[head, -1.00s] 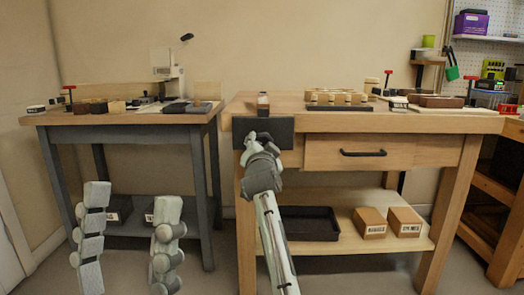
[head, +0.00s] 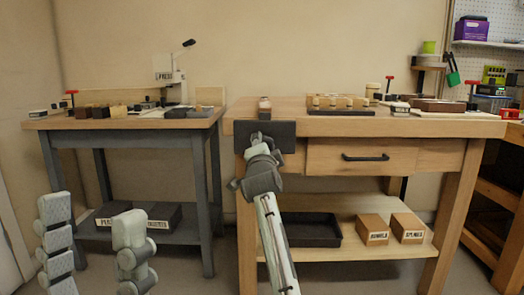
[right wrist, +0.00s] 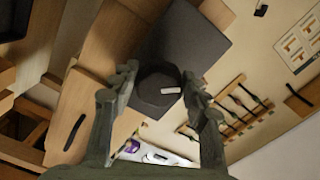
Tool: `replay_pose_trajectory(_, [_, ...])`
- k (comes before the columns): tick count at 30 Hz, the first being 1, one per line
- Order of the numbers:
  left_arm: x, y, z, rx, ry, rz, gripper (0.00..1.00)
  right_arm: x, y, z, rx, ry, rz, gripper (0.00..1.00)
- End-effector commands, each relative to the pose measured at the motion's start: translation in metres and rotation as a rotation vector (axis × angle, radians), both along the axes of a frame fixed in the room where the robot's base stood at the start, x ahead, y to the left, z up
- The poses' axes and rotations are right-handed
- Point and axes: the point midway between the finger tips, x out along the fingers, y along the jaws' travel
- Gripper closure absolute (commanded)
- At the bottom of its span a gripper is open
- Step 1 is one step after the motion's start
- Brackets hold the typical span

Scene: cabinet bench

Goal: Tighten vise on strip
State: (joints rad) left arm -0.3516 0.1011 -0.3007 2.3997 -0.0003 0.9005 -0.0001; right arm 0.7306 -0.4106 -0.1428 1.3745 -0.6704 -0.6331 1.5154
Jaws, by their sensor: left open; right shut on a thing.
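The vise (head: 283,136) is a dark plate on the front left of the wooden bench; its dark face also fills the middle of the right wrist view (right wrist: 190,45). A small light-and-reddish piece (head: 264,108), perhaps the strip, stands just above the vise at the bench edge. My right gripper (right wrist: 156,85) is shut on the vise's round dark hub (right wrist: 155,92), a finger on each side. In the head view my right arm reaches up to the vise and covers the hub.
The wooden bench (head: 310,122) bears a rack of wooden blocks (head: 338,101). Its shelf holds a black tray (head: 312,230) and two labelled boxes (head: 371,227). A grey bench (head: 140,124) with a press (head: 178,85) stands left, across a narrow gap.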

Motion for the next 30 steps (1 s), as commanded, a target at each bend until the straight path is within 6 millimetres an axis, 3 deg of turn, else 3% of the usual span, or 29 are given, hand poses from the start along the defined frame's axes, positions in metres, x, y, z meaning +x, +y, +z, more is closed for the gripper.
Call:
replay_pose_trajectory(8, [0.0,0.0,-0.001,0.0,0.0,0.0,0.36,0.0,-0.003,-0.006,0.005,0.011,-0.007,0.83])
replay_pose_trajectory(9, [0.0,0.0,-0.001,0.0,0.0,0.0,0.36,0.0,-0.004,-0.006,0.005,0.011,-0.007,0.53])
replay_pose_trajectory(14, [0.0,0.0,-0.001,0.0,0.0,0.0,0.36,0.0,-0.003,-0.004,0.003,0.008,-0.007,0.33])
replay_pose_trajectory(24, [0.0,0.001,0.002,-0.004,-0.007,0.003,0.36,-0.002,-0.002,-0.002,0.0,0.003,-0.003,0.33])
replay_pose_trajectory(30, [0.0,0.001,0.001,-0.002,-0.004,0.002,0.36,-0.028,-0.002,-0.002,0.001,0.002,-0.003,0.33])
